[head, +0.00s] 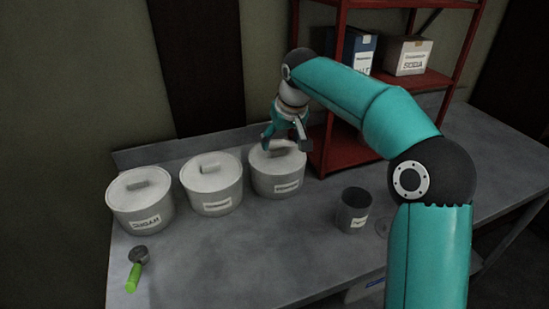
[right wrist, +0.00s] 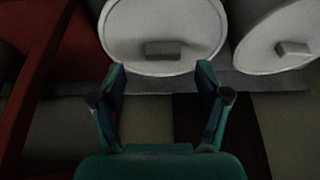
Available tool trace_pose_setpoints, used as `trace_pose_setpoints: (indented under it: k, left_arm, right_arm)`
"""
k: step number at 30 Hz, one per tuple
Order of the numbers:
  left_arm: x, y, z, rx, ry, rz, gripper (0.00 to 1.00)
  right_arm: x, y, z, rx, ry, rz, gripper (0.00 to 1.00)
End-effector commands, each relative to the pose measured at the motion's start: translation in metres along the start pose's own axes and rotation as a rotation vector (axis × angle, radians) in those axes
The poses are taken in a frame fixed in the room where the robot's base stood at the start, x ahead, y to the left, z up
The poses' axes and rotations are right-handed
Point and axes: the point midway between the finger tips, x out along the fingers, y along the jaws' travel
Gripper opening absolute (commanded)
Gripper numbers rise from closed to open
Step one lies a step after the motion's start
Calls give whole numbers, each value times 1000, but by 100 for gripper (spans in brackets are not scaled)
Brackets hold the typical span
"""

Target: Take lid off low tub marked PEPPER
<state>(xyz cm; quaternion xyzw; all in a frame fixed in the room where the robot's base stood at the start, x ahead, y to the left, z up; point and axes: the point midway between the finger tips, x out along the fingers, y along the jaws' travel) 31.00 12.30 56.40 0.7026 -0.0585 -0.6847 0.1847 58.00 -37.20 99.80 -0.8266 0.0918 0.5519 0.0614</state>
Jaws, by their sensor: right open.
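Three low white tubs with lids stand in a row along the back of the table. The right tub (head: 277,180), the middle tub (head: 212,195) and the left tub (head: 143,212) each carry a label too small to read surely, so I cannot tell which says PEPPER. My right gripper (head: 286,140) is open and empty above the right tub's lid. In the right wrist view, that lid (right wrist: 165,22) and its block handle (right wrist: 165,48) lie beyond the open fingers (right wrist: 161,72). The middle tub's lid (right wrist: 265,40) is to the right there. My left gripper is out of view.
A grey can (head: 353,213) with a label stands right of the tubs. A scoop with a green handle (head: 134,278) lies at the front left. A red shelf (head: 330,158) holding boxes stands close right of the right tub. The table's front middle (head: 250,255) is clear.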

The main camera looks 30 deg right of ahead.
Motion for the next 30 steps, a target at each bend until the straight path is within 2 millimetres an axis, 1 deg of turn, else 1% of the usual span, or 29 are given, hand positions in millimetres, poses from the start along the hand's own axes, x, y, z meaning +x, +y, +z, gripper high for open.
trace_pose_setpoints:
  k: [1,6,10,16,26,30]
  left_arm:
    - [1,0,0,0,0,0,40]
    - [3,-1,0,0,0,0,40]
    - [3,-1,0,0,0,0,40]
    - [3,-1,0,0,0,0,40]
    - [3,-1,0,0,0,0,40]
    - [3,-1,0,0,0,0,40]
  right_arm:
    - [10,-2,1,-2,-5,0,75]
    - [32,-4,0,-1,-3,2,75]
    - [39,-4,0,0,0,1,75]
    - [39,-4,0,0,1,1,75]
    - [39,-4,0,0,-1,1,20]
    - [40,-4,0,-1,-2,1,18]
